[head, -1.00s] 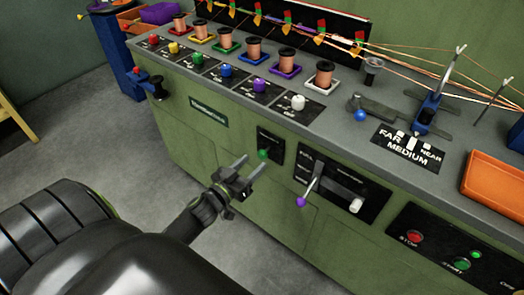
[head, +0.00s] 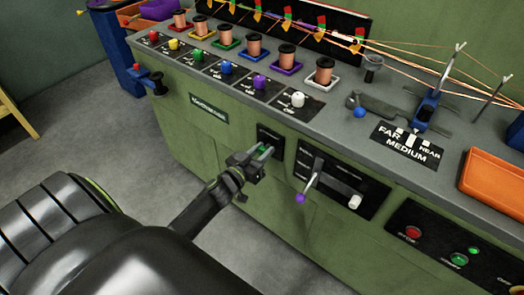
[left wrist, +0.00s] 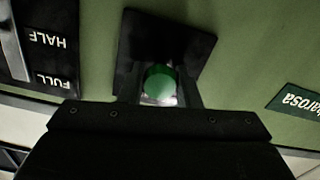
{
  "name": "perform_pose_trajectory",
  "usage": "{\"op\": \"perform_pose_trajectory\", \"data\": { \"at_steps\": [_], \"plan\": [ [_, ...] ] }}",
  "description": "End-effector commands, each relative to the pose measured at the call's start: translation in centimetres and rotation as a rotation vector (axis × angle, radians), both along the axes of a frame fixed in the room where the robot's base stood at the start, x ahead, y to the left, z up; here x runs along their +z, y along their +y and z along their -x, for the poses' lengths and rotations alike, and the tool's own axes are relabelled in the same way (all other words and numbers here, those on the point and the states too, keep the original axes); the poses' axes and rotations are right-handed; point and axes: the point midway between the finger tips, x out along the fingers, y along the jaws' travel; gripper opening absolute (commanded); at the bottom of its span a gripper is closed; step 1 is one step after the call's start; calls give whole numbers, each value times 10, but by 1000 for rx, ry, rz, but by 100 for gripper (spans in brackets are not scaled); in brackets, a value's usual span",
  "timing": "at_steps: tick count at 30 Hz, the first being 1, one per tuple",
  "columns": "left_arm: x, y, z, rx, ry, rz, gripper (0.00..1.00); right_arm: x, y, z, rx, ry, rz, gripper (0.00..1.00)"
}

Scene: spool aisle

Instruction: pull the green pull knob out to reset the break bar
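The green pull knob (head: 263,149) is on a small black plate (head: 271,137) on the green front of the machine. My left gripper (head: 262,152) is at the plate, with one finger on each side of the knob. In the left wrist view the knob (left wrist: 160,82) shows as a green round end between the two fingers (left wrist: 160,92), which look closed against its sides. The knob's stem is hidden behind its head and my fingers. I cannot see my right gripper.
Right of the knob is a black panel with a purple-tipped lever (head: 300,197) and a white knob (head: 354,202). Farther right are red (head: 413,232) and green (head: 459,258) buttons. Copper spools (head: 254,56) line the top. Open floor lies before the machine.

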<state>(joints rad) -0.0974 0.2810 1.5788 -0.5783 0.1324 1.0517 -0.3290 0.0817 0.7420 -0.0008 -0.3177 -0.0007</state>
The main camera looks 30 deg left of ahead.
Motion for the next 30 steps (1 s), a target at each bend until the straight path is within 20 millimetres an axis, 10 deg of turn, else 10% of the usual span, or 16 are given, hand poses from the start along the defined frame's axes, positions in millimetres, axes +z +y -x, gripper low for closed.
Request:
{"op": "perform_pose_trajectory", "data": {
  "at_steps": [5,27,28,30],
  "plan": [
    [0,0,0,0,0,0,0,0,0,0,0,0,0,0],
    [-1,3,35,1,2,0,0,0,0,3,0,4,-1,0],
    [-1,3,35,1,2,0,31,0,0,3,0,4,-1,0],
    [-1,3,36,1,2,0,40,0,0,2,0,3,-1,0]
  ]
}}
